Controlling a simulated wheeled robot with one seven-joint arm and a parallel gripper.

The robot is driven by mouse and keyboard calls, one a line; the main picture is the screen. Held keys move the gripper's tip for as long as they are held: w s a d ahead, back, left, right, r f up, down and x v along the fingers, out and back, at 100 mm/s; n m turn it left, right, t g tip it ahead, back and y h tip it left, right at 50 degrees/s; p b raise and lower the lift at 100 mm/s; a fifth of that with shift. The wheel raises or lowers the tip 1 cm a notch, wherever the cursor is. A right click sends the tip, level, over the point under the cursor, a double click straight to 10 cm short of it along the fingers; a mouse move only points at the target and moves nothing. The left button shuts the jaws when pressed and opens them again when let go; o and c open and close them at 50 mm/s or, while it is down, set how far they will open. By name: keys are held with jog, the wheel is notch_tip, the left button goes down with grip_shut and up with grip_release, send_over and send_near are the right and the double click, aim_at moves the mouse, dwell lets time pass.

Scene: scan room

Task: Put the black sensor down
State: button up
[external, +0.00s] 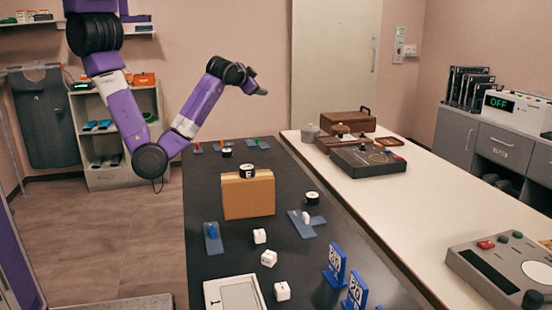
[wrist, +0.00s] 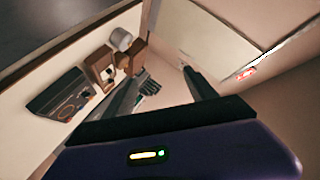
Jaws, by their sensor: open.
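Several short black cylinders stand on the dark table (external: 215,255) in the external view. One (external: 247,171), with a white letter label, sits on top of a cardboard box (external: 249,196). Another (external: 312,198) stands to its right, and a third (external: 227,153) stands behind the box. I cannot tell which of them is the black sensor. My gripper (external: 262,88) is raised above the far end of the table, apart from all of them. In the wrist view its two fingers (wrist: 165,73) are spread, and no held object shows between them.
White dice (external: 269,258), blue holders (external: 212,238) and blue number stands (external: 336,267) crowd the near table. A pale counter (external: 410,205) runs alongside, carrying a dark control box (external: 368,161) and a wooden chest (external: 347,122). A door (external: 333,65) is behind.

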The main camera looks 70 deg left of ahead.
jog(key=s+d+f+m+t+h, duration=0.3)
jog(key=s+d+f+m+h, duration=0.15)
jog(key=s+f, duration=0.3)
jog(key=s+d+f+m+t+h, duration=0.4)
jog(key=s+d+f+h, duration=0.15)
jog(key=s, duration=0.25)
jog(key=s+d+n, duration=0.3)
jog(key=s+d, duration=0.1)
jog(key=s, duration=0.5)
jog(key=s+d+n+g+h, duration=0.1)
jog(key=s+d+n, duration=0.3)
jog(key=s, duration=0.5)
jog(key=shift+d+f, duration=0.4)
jog(key=shift+f, duration=0.05)
jog(key=shift+s, duration=0.1)
jog(key=shift+f+b, duration=0.3)
jog(key=shift+f, duration=0.05)
